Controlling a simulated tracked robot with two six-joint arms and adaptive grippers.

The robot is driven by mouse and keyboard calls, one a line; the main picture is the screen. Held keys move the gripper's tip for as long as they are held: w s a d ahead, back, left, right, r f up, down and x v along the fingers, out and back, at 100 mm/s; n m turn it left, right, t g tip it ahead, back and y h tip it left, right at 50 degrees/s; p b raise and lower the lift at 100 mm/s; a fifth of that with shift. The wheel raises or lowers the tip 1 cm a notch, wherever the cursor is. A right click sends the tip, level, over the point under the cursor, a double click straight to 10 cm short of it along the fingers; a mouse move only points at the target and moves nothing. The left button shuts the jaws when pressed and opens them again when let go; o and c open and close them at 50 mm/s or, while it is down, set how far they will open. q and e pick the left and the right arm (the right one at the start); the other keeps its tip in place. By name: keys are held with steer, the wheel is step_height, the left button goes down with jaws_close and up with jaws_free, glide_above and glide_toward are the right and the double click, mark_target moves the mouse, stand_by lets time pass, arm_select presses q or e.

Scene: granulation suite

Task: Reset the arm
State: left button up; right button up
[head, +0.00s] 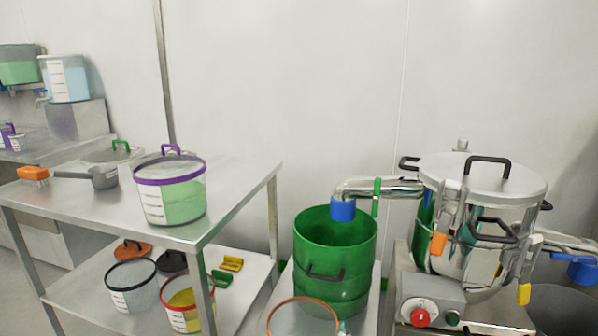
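Neither of my arms and neither of my grippers shows in the head view, so whether they are open or shut is hidden. A steel pot machine (480,205) with a lid and black handles stands at the right. Its pipe (375,187) ends in a blue collar (342,209) above an open green drum (335,255). A grey control box (433,302) with a red knob is at the machine's foot.
A steel table (105,208) at left bears a purple-rimmed tub (170,190), a saucepan (98,177) and an orange brush (33,174). Its lower shelf (75,292) holds several tubs and lids. An orange-rimmed vessel (303,318) is at the bottom edge.

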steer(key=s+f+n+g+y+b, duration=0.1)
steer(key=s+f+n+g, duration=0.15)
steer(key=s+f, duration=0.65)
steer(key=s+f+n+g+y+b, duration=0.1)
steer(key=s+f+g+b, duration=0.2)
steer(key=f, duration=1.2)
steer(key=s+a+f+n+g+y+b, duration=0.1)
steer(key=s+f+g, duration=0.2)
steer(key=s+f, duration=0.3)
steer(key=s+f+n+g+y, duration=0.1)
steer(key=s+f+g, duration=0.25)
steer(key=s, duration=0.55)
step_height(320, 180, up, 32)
steer(key=p, duration=3.3)
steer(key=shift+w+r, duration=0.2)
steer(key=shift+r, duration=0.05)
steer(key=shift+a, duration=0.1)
